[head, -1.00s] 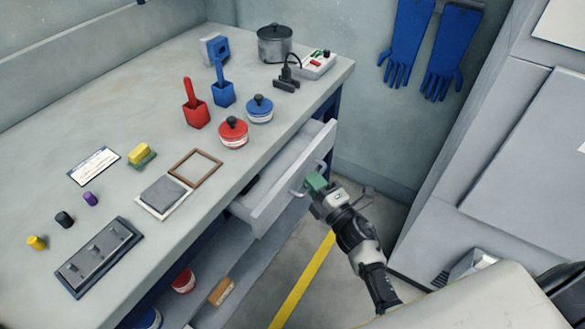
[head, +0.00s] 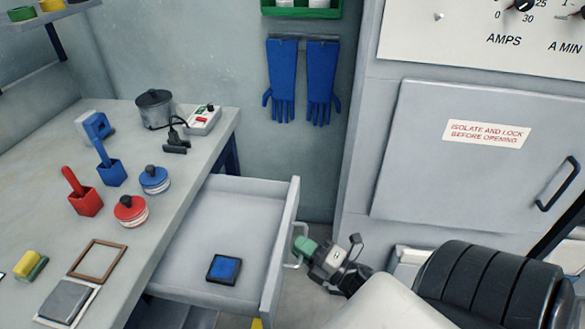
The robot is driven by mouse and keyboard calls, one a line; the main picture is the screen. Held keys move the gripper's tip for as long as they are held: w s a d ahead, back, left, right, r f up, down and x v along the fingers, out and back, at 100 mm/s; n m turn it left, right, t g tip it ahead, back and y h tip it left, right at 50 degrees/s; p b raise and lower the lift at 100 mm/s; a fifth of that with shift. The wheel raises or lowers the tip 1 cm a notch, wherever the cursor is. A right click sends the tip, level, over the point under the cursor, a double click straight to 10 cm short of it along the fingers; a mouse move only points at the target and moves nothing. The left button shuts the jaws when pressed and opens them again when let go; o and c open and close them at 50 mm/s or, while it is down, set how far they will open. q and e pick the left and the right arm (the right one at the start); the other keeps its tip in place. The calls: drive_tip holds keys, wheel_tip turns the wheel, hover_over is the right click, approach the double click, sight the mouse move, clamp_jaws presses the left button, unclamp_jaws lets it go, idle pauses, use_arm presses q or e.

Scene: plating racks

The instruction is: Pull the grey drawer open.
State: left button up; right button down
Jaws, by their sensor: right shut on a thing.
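The grey drawer (head: 224,209) is under the bench top and stands well out, its inside showing. Inside it, near the front, lies a small dark pad with a blue top (head: 224,269). Its handle (head: 293,262) is a light bar on the front panel. My right gripper (head: 303,246), with green fingertips, is at this handle and shut on it; the fingertips partly hide the bar. My left gripper is not in view.
The bench top (head: 130,215) holds a red scoop holder (head: 86,203), a blue one (head: 112,174), lidded jars, a pot (head: 155,109) and a switch box (head: 204,120). A grey cabinet (head: 440,190) stands to the right. Blue gloves (head: 284,80) hang on the wall.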

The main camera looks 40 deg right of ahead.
idle(0.3)
drive_tip(key=c, duration=1.2)
unclamp_jaws()
drive_tip(key=b+v, duration=0.1)
drive_tip(key=v, duration=1)
drive_tip(key=shift+b, duration=0.4)
